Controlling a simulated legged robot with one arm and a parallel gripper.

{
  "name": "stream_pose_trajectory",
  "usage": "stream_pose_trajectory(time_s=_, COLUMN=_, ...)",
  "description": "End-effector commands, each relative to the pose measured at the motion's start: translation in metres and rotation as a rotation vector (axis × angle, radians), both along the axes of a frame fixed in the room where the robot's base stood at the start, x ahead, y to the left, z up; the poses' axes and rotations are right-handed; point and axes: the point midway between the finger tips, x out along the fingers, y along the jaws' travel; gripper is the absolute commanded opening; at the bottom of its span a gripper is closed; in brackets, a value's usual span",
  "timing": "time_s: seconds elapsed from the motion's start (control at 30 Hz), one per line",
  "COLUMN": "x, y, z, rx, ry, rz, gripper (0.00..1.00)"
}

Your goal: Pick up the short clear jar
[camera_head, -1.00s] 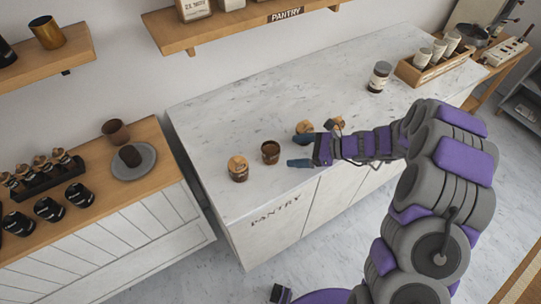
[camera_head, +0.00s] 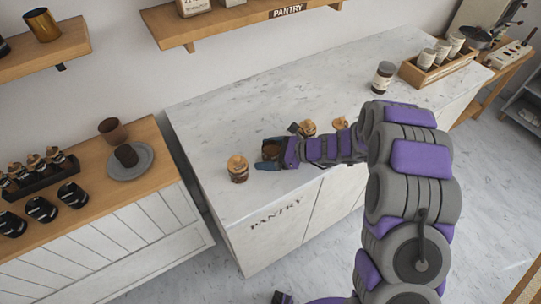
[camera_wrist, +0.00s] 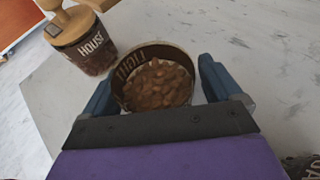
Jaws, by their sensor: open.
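A short, open-topped jar (camera_wrist: 158,86) filled with brown almond-like pieces stands on the marble counter, in the middle of the wrist view. My gripper (camera_wrist: 154,78) is open, with one blue finger on each side of the jar. I cannot tell whether the fingers touch it. In the head view the jar (camera_head: 271,151) is partly hidden by my gripper (camera_head: 268,154). A lidded jar marked HOUSE (camera_wrist: 88,43) stands just to the left in the wrist view, apart from my fingers; it also shows in the head view (camera_head: 238,170).
Two more wooden-lidded jars (camera_head: 308,127) stand behind my forearm, partly hidden. A dark-lidded jar (camera_head: 383,76) and a wooden crate (camera_head: 410,72) with containers are farther right on the counter (camera_head: 225,115). A pantry shelf (camera_head: 165,30) hangs above. The counter's back left is clear.

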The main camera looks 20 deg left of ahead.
Motion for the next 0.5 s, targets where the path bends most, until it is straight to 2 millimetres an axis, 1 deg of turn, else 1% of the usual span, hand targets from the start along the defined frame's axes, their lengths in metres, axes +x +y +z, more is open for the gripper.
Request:
stream_pose_trajectory(time_s=0.17, x=0.0000, y=-0.0009, z=0.0003, rx=0.000, ry=0.001, rz=0.000, gripper=0.91)
stream_pose_trajectory(time_s=0.5, x=-0.0001, y=0.0005, z=-0.0002, rx=-0.001, ry=0.001, rz=0.000, gripper=0.58)
